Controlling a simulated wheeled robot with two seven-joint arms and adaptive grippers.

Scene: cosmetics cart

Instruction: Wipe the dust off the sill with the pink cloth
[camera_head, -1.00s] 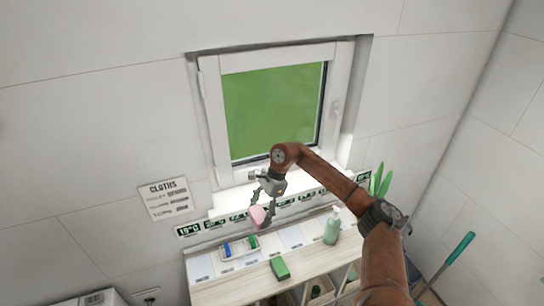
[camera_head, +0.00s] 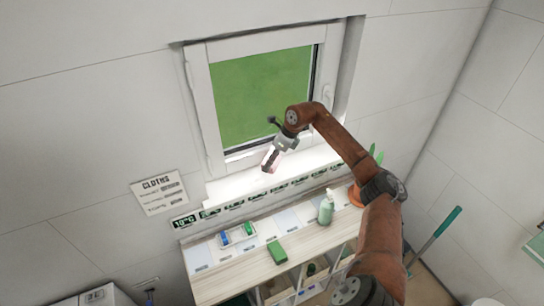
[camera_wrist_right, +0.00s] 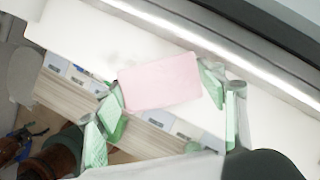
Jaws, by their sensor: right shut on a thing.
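The pink cloth (camera_head: 267,160) is held by my right gripper (camera_head: 273,156) over the white window sill (camera_head: 232,192). In the right wrist view the cloth (camera_wrist_right: 160,80) spans between the two green-padded fingers of the gripper (camera_wrist_right: 162,92). The sill (camera_wrist_right: 70,40) runs behind it, with faint grey smudges of dust (camera_wrist_right: 125,60) beside the cloth. I cannot tell whether the cloth touches the sill. The gripper hides part of the sill in the head view. My left gripper is not in view.
A shelf (camera_head: 215,283) below the sill holds a green sponge (camera_head: 277,252), a small tray (camera_head: 237,235) and a green pump bottle (camera_head: 326,207). The window frame (camera_head: 198,100) stands behind the sill. A label strip (camera_head: 235,205) runs below it.

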